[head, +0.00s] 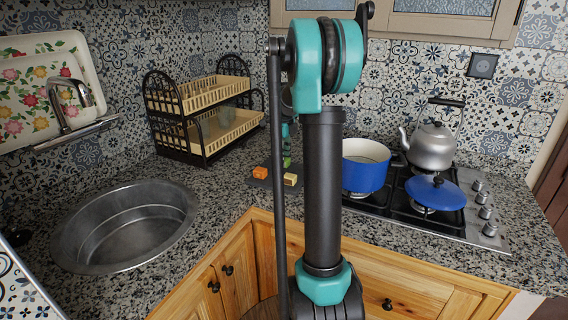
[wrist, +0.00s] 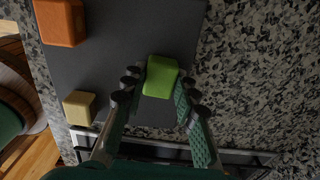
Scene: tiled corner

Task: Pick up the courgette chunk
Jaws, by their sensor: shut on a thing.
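The courgette chunk is a bright green block (wrist: 160,76) between the two fingers of my gripper (wrist: 160,84) in the wrist view. The gripper is shut on it, one dark-tipped finger on each side. A dark grey board (wrist: 135,35) lies behind the chunk. I cannot tell whether the chunk touches the board or is just above it. In the head view my arm column hides most of the gripper; a bit of green (head: 287,161) shows beside it.
An orange block (wrist: 60,22) and a pale yellow block (wrist: 79,107) lie left on the board. A sink (head: 125,225) is left, a dish rack (head: 205,115) behind. A blue pot (head: 364,170), kettle (head: 432,148) and blue lid (head: 436,192) are on the right hob.

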